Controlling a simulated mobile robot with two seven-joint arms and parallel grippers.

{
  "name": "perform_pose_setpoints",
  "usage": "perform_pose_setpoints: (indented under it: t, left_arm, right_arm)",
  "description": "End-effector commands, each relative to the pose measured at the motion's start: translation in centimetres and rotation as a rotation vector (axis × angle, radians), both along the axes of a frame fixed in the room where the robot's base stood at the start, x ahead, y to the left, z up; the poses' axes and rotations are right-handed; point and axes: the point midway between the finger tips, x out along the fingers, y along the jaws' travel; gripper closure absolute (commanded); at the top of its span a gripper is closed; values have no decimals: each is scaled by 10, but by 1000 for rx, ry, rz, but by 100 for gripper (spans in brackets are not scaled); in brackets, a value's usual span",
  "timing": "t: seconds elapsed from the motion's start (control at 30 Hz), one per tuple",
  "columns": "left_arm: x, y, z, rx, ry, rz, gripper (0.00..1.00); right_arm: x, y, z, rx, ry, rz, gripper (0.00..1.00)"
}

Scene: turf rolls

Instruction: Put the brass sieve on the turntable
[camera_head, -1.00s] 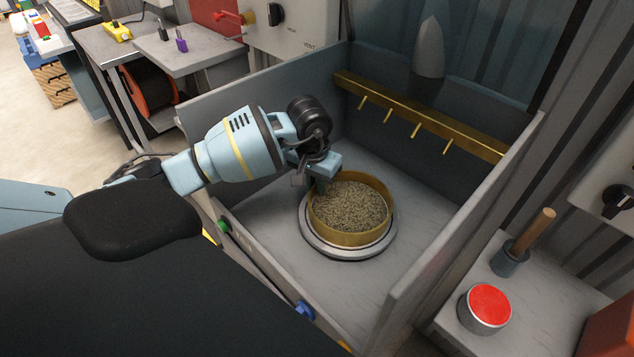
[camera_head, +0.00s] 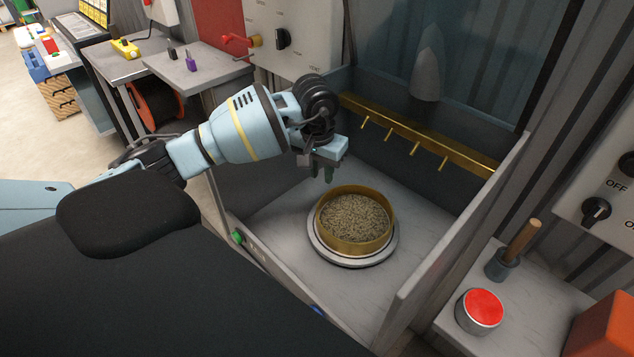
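The brass sieve (camera_head: 352,243), a round brass ring filled with grainy brownish-green material, sits upright on the turntable (camera_head: 330,256). The turntable is a low, round, pale disc on the floor of a grey open-topped bay. My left gripper (camera_head: 328,174) points down above and behind the sieve's far left rim, apart from it. Its dark fingers look empty, but the gap between them is too small to make out. My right gripper is not in view.
Grey bay walls (camera_head: 462,232) surround the turntable. A brass bar with pegs (camera_head: 420,136) runs along the back wall. A red button (camera_head: 482,308) and a wooden-handled tool (camera_head: 522,243) stand on the right ledge. The bay floor around the turntable is clear.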

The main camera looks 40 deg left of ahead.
Motion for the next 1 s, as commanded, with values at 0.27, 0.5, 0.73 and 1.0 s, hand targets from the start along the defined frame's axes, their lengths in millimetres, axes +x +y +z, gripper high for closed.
perform_pose_setpoints:
  t: [0.27,0.5,0.73,1.0]
  left_arm:
    - [-3,0,24,0,0,-1,76]
    - [-3,0,23,0,4,0,76]
    - [-3,-1,23,0,3,0,76]
    - [-3,-1,23,0,2,-1,76]
  right_arm:
    - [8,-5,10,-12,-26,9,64]
    - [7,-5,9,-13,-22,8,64]
    - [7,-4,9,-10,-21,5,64]
    - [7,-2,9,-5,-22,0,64]
